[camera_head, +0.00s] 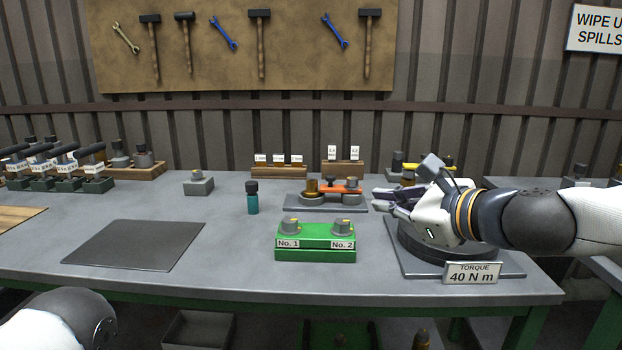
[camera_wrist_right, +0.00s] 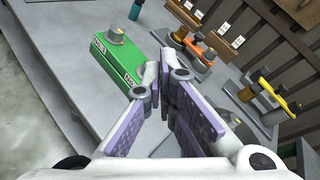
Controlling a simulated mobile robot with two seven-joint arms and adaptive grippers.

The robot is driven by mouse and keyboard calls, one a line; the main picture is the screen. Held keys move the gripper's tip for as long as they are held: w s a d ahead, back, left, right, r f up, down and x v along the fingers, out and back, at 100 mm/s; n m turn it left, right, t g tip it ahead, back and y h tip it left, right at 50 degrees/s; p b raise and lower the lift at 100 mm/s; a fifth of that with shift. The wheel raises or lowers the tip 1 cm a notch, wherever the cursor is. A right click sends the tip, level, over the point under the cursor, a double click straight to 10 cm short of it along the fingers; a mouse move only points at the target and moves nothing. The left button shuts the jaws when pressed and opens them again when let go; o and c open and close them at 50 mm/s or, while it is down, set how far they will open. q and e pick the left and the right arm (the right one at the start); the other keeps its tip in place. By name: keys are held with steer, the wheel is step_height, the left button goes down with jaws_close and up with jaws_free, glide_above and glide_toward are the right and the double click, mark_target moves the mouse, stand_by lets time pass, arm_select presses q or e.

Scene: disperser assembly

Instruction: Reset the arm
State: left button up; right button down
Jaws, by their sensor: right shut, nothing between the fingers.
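My right gripper (camera_head: 386,199) reaches in from the right over the table, above the round dark stand on the torque plate. Its fingers point left. In the right wrist view the right gripper (camera_wrist_right: 165,85) has its purple-padded fingers shut with nothing between them. My left arm shows only as a rounded link at the bottom left of the head view; its gripper is out of view. The round dark stand (camera_head: 408,245) is partly hidden behind my right gripper and wrist.
A green box (camera_head: 316,256) with two knobs stands left of my right gripper. An orange-armed fixture (camera_head: 340,188) is close behind the fingertips. A torque sign (camera_head: 473,273) stands at the front right. A dark flat mat (camera_head: 135,246) lies bare at the left.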

steer(key=s+a+f+n+g+h, duration=0.1)
steer(key=s+f+n+g, duration=0.2)
steer(key=s+f, duration=0.5)
steer(key=s+a+f+n+g+h, duration=0.1)
steer(key=s+f+n+g, duration=0.2)
steer(key=f, duration=0.8)
steer(key=s+a+f+n+g+h, duration=0.15)
steer(key=s+f+n, duration=0.35)
steer(key=f, duration=0.5)
steer(key=s+d+f+n+g+h, duration=0.1)
steer(key=s+d+f+n+g, duration=0.15)
steer(key=s, duration=0.45)
steer(key=s+d+f+n+g, duration=0.15)
steer(key=s+f, duration=0.25)
steer(key=s, duration=0.4)
steer(key=s+d+f+n+g+h, duration=0.1)
steer(key=s+d+f+n, duration=0.25)
steer(key=s, duration=0.35)
steer(key=s+d+n+g+h, duration=0.1)
steer(key=s+d+n, duration=0.1)
steer(key=s, duration=0.3)
steer(key=s+d+n+g+h+p, duration=0.1)
steer(key=s+d+n, duration=0.2)
steer(key=s, duration=0.3)
steer(key=shift+s+d+f, duration=0.3)
steer(key=shift+d, duration=0.2)
